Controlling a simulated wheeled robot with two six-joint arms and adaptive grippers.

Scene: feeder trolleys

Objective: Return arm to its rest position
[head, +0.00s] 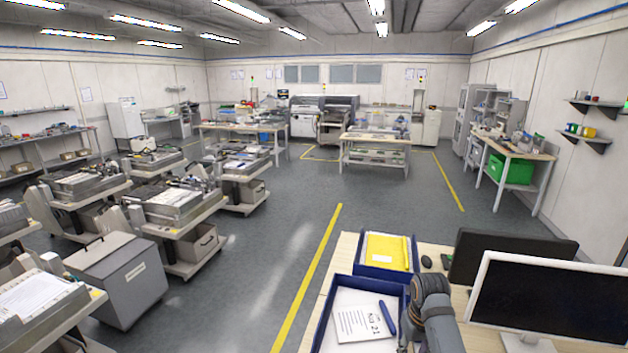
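Part of one of my arms shows at the bottom right of the head view, grey with a dark rounded joint. It rises in front of the desk (343,251), over the right side of the near blue tray. I cannot make out gripper fingers on it. No other arm of mine and no gripper is visible. The near blue tray (327,311) holds white printed sheets (360,318) and a dark blue elongated item (387,318). Behind it, another blue tray (362,271) holds a yellow folder (389,251).
A white-framed monitor (550,297) and a black monitor (500,252) stand right of the arm. A black mouse (427,261) lies behind it. Loaded feeder trolleys (184,203) and a grey bin (130,285) stand left. The floor beside the yellow line (310,270) is clear.

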